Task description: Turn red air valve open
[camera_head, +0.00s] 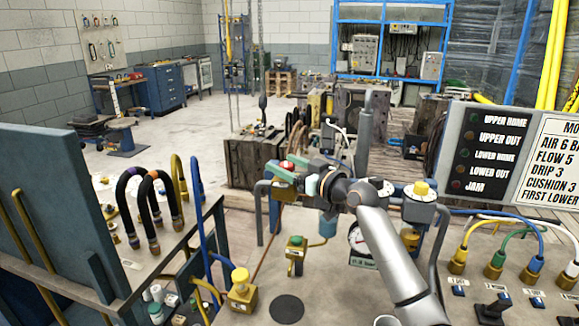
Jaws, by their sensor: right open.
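The red air valve (287,166) shows as a small red part at the middle of the bench's far side, partly hidden by my gripper. My right gripper (289,172) is open, with its pale green fingers close around the red part. I cannot tell whether they touch it. My right arm comes in from the lower right and hides part of the pipework behind. My left gripper is not in view.
A yellow-topped knob (421,188) and a pressure gauge (357,238) stand near my right arm. Hoses (150,200) rise at left. An indicator panel (490,150) stands at right.

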